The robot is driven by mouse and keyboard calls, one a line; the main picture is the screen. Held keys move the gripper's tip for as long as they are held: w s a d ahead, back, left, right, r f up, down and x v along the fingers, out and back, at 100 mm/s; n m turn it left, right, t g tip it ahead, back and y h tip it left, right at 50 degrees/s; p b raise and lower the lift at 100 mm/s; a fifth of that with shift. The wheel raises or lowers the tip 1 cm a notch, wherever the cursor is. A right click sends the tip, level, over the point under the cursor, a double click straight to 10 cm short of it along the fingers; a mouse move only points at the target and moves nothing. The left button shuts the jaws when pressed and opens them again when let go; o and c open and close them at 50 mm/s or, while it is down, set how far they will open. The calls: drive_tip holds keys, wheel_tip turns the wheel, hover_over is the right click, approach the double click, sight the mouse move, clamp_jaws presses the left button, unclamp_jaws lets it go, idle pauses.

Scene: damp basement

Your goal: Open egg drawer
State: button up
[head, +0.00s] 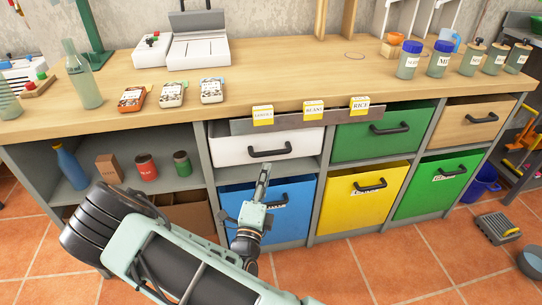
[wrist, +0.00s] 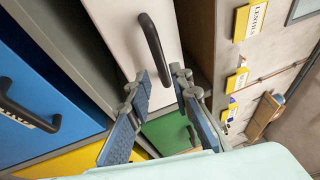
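A white drawer (head: 240,149) with a black bar handle (head: 270,153) is in the upper row, left column. No egg label is readable on any drawer front. My gripper (head: 265,170) is just below that handle in the head view. In the wrist view the white drawer front (wrist: 122,28) and its handle (wrist: 153,45) are right ahead. My gripper (wrist: 160,78) is open there, its two fingers apart, with the handle's near end showing between the fingertips. I cannot tell whether they touch it.
Green (head: 360,143) and tan (head: 470,124) drawers are to the right. Blue (head: 290,215), yellow (head: 360,205) and green (head: 430,190) bins are below. A grey strip (head: 300,121) with label cards runs above the white drawer. An open shelf with a blue bottle (head: 69,167) is left.

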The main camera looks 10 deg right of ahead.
sight(271, 155)
drive_tip(key=b+x, duration=0.1)
drive_tip(key=x, duration=0.7)
drive_tip(key=shift+w+d+b, duration=0.15)
drive_tip(key=shift+w+b, duration=0.05)
drive_tip(key=shift+b, duration=0.2)
clamp_jaws()
